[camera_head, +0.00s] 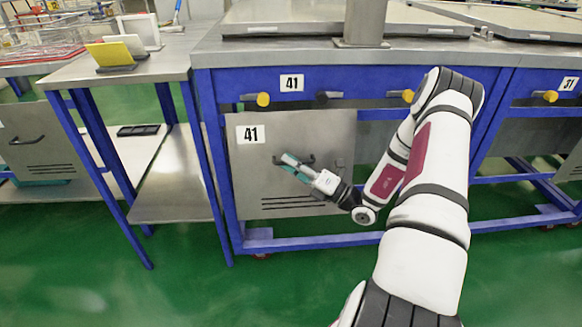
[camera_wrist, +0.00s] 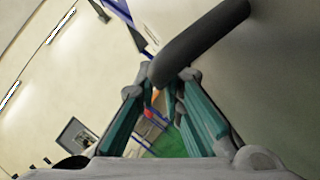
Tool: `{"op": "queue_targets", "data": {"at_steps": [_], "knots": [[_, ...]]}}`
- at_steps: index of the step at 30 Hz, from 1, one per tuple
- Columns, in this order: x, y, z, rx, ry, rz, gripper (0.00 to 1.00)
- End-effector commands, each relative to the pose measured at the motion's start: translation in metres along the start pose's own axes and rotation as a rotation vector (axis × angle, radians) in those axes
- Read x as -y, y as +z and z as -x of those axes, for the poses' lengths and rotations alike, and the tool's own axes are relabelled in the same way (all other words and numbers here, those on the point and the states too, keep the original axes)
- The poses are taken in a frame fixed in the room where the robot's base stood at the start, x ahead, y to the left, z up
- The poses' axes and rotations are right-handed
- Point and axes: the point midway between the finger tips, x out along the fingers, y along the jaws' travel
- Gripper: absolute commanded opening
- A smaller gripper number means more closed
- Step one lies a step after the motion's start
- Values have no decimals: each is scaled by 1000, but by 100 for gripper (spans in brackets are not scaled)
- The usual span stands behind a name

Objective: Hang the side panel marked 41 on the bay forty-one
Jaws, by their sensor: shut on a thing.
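The grey side panel marked 41 (camera_head: 235,180) stands upright against the front of bay forty-one (camera_head: 230,86), below its blue rail. Its top edge is just under the rail's knobs; whether it is hooked on I cannot tell. My gripper (camera_head: 287,164) is shut on the panel's dark handle, with its fingers at the handle's left part. In the wrist view the dark handle (camera_wrist: 205,38) passes between the teal fingers (camera_wrist: 165,82), and the panel's plain face (camera_wrist: 285,75) fills the right side.
The rail carries yellow knobs (camera_head: 263,99) (camera_head: 408,96) and a dark one (camera_head: 325,97). A side table (camera_head: 165,62) with small yellow and white stands is at the left. Bay 37 (camera_head: 569,84) is at the right. Green floor is clear in front.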

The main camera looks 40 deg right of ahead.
Motion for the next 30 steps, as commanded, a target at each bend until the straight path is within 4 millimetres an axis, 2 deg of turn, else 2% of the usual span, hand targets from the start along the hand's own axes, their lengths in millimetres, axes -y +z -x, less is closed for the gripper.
{"op": "queue_targets", "data": {"at_steps": [19, 30], "knots": [[22, 25, -18, 2, 3, 1, 0], [35, 16, -12, 2, 2, 1, 0]]}}
